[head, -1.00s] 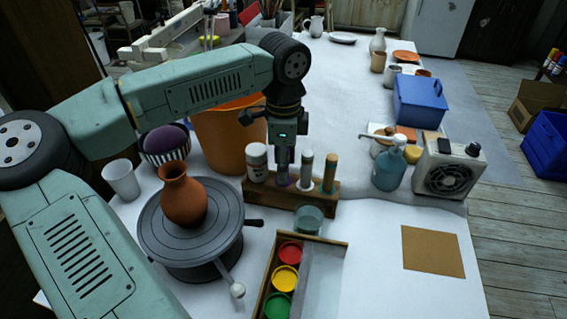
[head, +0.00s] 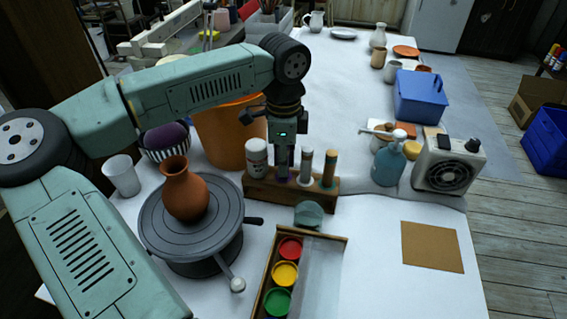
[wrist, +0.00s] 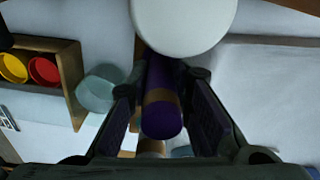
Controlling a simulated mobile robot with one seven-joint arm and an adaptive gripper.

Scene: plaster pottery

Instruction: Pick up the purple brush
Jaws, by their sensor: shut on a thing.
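The purple brush (wrist: 165,110) shows in the wrist view as a purple handle with a tan band, seen nearly end on. My gripper (wrist: 167,92) is shut on it, with one dark finger on each side. In the head view my gripper (head: 283,166) points down at the wooden rack (head: 318,194), between a white-capped jar and a pale upright tube. Only a small purple patch of the brush (head: 282,178) shows there below the fingers. I cannot tell whether its lower end is still in the rack.
The white-capped jar (head: 257,154) stands close left of my gripper. Two upright tubes stand on its right. A translucent cup (head: 309,214) and a paint box (head: 308,250) are in front of the rack. A clay vase (head: 185,190) stands on the wheel (head: 165,240).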

